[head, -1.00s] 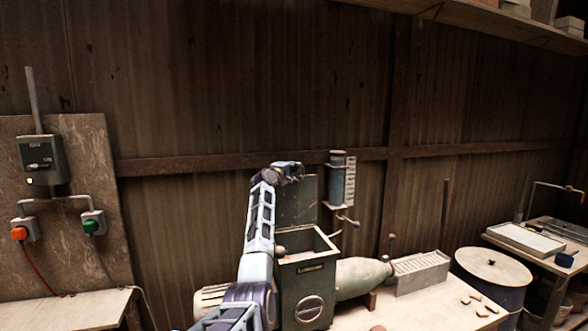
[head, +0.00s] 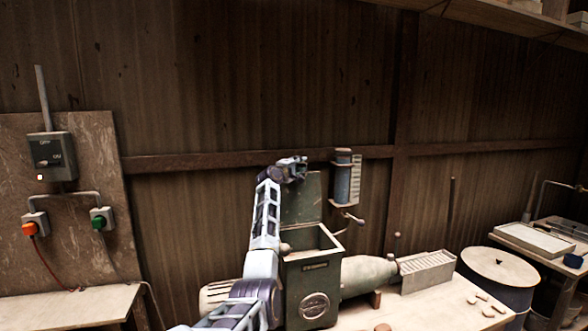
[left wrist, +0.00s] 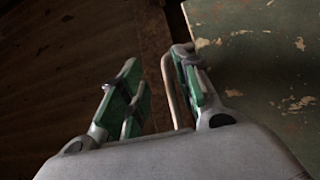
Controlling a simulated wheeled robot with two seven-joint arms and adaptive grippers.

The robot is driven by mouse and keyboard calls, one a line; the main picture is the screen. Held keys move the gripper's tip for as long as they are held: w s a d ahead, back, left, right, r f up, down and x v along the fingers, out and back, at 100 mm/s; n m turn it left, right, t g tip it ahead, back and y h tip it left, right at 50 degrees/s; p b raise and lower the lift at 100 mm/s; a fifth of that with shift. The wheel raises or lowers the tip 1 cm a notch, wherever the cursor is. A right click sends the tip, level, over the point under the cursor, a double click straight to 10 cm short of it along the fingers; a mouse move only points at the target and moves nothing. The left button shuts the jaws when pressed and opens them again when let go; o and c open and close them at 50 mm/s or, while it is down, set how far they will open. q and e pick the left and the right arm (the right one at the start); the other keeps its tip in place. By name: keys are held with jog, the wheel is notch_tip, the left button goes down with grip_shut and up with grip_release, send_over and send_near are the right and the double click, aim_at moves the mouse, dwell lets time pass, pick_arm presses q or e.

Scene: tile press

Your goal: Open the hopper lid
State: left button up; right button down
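The green hopper lid (head: 302,197) stands upright at the back of the open green hopper box (head: 313,266). In the left wrist view the worn green lid (left wrist: 265,70) fills the right side. My left gripper (head: 298,167) is at the lid's upper edge. Its fingers (left wrist: 158,93) are apart, with a visible gap. A thin pale bar, seemingly the lid's handle (left wrist: 170,92), lies between them, close to the right finger. I cannot tell whether they touch. My right gripper is not in view.
A pale extruder barrel (head: 366,275) and a grey slotted block (head: 427,271) lie right of the hopper. A blue cylinder (head: 343,180) hangs on the wall beside the lid. A drum (head: 498,275) stands further right. A switch box (head: 52,156) is on the left board.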

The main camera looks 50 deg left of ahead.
pick_arm(q)
jog(key=shift+s+d, duration=0.1)
jog(key=shift+s, duration=0.1)
jog(key=v, duration=1.1)
jog(key=shift+s+d, duration=0.2)
dwell(0.4)
jog(key=shift+f, duration=0.1)
dwell(0.3)
